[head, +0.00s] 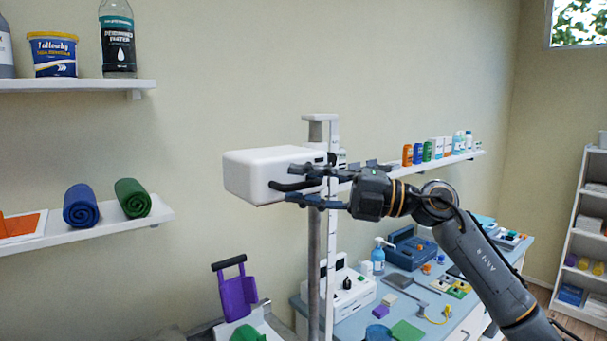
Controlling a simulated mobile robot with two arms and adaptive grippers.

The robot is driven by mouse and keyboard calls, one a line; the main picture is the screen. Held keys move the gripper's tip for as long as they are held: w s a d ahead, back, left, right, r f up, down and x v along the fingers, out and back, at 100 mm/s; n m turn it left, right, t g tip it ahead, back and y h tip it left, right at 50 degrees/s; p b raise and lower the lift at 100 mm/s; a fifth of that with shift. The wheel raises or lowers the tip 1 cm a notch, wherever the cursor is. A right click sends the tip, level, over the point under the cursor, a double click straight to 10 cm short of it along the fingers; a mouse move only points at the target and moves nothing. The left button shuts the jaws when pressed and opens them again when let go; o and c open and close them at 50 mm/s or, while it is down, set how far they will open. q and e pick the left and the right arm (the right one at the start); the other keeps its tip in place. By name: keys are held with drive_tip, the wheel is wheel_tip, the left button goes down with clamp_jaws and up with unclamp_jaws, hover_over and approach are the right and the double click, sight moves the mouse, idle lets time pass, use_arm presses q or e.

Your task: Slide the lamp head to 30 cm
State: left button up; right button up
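The lamp head (250,176) is a white rounded box on an upright grey post (314,255). A pale scale strip (331,240) runs along the post; its numbers are too small to read. A dark curved handle (283,187) sticks out at the head's lower right. My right gripper (291,184) reaches in from the right, its fingers spread above and below the handle. It looks open, with gaps to the handle; I cannot tell whether either finger touches it. The gripper hides part of the post and the head's mount. My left gripper is not in view.
A blue-grey table (365,325) below right holds a spray bottle (378,256), a blue case (411,248) and small items. Wall shelves carry a blue rolled towel (81,206), a green one (132,198) and bottles. Free air lies left of the lamp head.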

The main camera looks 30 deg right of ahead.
clamp_jaws()
idle(0.3)
